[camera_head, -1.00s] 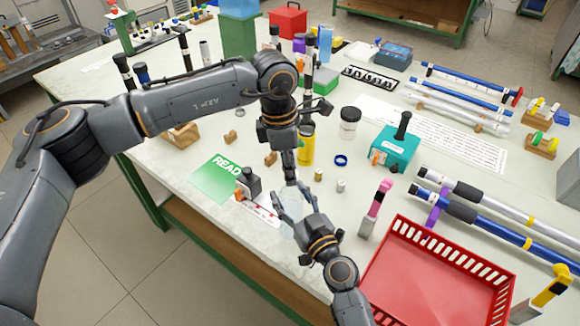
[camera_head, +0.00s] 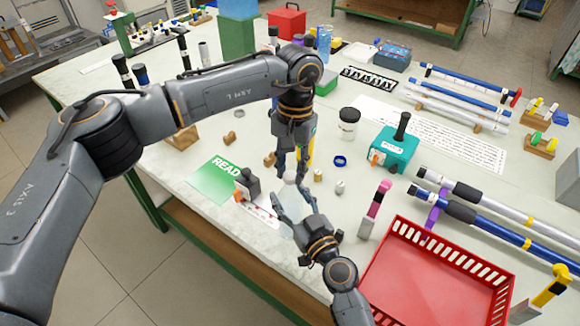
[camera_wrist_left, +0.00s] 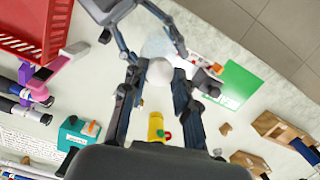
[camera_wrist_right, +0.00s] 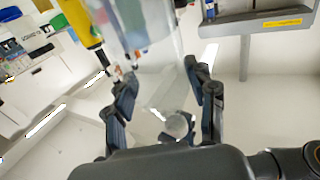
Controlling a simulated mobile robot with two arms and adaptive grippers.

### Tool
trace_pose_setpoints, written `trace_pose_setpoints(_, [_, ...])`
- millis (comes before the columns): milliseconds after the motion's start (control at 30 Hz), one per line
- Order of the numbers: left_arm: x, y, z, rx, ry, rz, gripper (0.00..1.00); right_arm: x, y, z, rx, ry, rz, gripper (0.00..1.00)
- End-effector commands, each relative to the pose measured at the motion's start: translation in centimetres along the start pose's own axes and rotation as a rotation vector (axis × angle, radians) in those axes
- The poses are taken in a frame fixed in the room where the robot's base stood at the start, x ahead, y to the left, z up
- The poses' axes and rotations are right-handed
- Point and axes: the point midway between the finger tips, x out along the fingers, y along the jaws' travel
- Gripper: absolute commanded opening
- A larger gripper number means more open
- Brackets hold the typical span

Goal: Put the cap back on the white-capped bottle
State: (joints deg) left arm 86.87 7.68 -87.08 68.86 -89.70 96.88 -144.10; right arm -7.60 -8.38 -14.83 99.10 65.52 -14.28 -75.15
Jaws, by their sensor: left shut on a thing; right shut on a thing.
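The white cap (camera_head: 290,177) is between the fingertips of my left gripper (camera_head: 289,173), which is shut on it and points down. The cap also shows in the left wrist view (camera_wrist_left: 160,73). The clear, pale bottle (camera_head: 288,222) stands below, held by my right gripper (camera_head: 294,202), which is shut around it from the front. The bottle shows see-through in the right wrist view (camera_wrist_right: 160,60). The cap is over the bottle's top in the head view; I cannot tell whether they touch.
A dark bottle (camera_head: 249,184) stands to the left by a green READ card (camera_head: 215,178). A yellow bottle (camera_wrist_left: 156,127) is partly hidden behind my left gripper. Small metal pieces and a blue ring (camera_head: 340,161) lie to the right. A red basket (camera_head: 430,290) is at front right.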

Motion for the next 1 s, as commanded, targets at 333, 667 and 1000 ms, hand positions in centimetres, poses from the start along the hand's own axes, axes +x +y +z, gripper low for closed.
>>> trace_pose_setpoints(333, [-0.04,0.05,-0.04,0.431,0.002,-0.054,0.20,-0.03,-0.02,0.06,-0.001,-0.001,-0.001,0.00])
trace_pose_setpoints(667, [-0.04,0.03,-0.05,0.437,0.002,-0.055,0.39,-0.03,-0.04,0.06,0.000,-0.001,-0.001,0.00])
trace_pose_setpoints(1000, [-0.01,0.07,-0.01,0.437,0.001,-0.053,0.52,-0.03,-0.04,0.06,0.000,-0.001,-0.001,0.00])
